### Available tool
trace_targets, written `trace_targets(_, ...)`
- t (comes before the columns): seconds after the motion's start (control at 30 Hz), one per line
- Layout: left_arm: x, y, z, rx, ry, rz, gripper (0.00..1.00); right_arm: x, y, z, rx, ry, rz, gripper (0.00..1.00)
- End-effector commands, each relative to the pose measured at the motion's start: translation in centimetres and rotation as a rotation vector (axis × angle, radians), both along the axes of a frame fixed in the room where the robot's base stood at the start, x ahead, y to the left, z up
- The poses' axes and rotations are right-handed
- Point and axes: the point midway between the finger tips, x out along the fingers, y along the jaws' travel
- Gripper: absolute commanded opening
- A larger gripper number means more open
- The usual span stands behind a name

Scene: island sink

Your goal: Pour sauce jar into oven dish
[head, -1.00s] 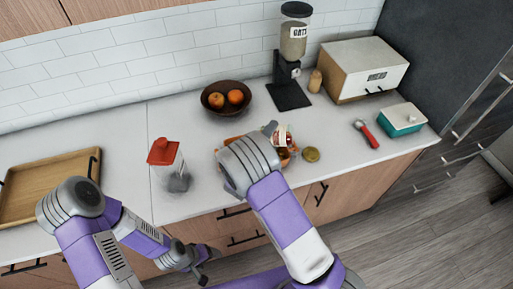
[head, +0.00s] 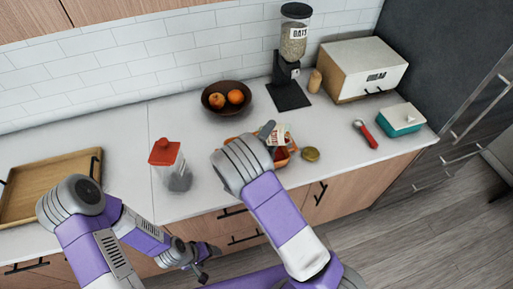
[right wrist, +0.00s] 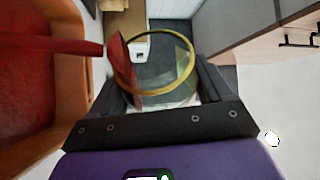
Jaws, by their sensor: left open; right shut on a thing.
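The glass sauce jar (head: 278,133) with a pale label is held tilted over the orange oven dish (head: 291,152). My right gripper (head: 268,134) is shut on the jar. In the right wrist view the jar's round gold rim (right wrist: 190,62) shows between the fingers. A red stream of sauce (right wrist: 70,46) runs from the jar's mouth leftwards to the dish, which has red sauce on its floor (right wrist: 25,100). My right arm hides much of the dish in the head view. My left gripper (head: 205,266) is open and empty, low in front of the counter.
A gold lid (head: 310,154) lies right of the dish. A red-lidded container (head: 167,165) stands left of it. A fruit bowl (head: 227,97), oats dispenser (head: 292,50), bread box (head: 367,72), red-handled tool (head: 366,134), teal box (head: 401,119) and wooden tray (head: 45,185) also stand around.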

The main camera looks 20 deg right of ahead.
Motion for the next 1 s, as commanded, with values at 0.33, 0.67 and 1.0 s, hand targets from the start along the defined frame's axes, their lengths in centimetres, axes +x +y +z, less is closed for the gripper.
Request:
trace_targets(0.33, 0.0, 0.0, 0.5, 0.0, 0.0, 0.0, 0.76, 0.1, 0.1, 0.2, -0.026, 0.01, 0.0, 0.33)
trace_targets(0.67, 0.0, 0.0, 0.9, 0.0, 0.0, 0.0, 0.76, 0.1, 0.2, 0.3, -0.051, 0.023, 0.0, 0.33)
trace_targets(1.0, 0.0, 0.0, 1.4, 0.0, 0.0, 0.0, 0.76, 0.2, 0.4, 0.5, -0.079, 0.038, 0.0, 0.33)
